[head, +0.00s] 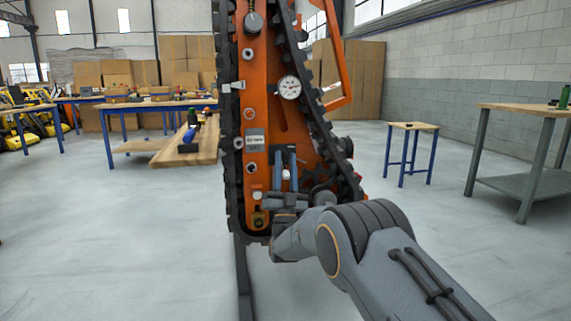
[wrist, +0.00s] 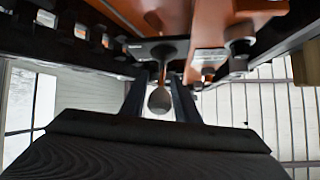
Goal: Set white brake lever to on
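The white brake lever (head: 286,174) is on the lower part of the orange tracked carrier, and only its pale rounded knob shows clearly. My gripper (head: 286,166) is at the carrier, with one finger on each side of the knob. In the wrist view the knob (wrist: 160,99) hangs between the two dark fingers (wrist: 160,80), near the palm. The fingers stand apart with narrow gaps beside the knob, and I see no clear contact. The lever's base is partly hidden, and I cannot read its on and off marks.
The orange carrier (head: 257,100) stands upright with black tracks (head: 316,110) on both sides. A dial gauge (head: 289,87), a small label plate (head: 254,139) and several knobs are on it. A wooden bench (head: 206,146) is behind left, and a small table (head: 413,127) behind right.

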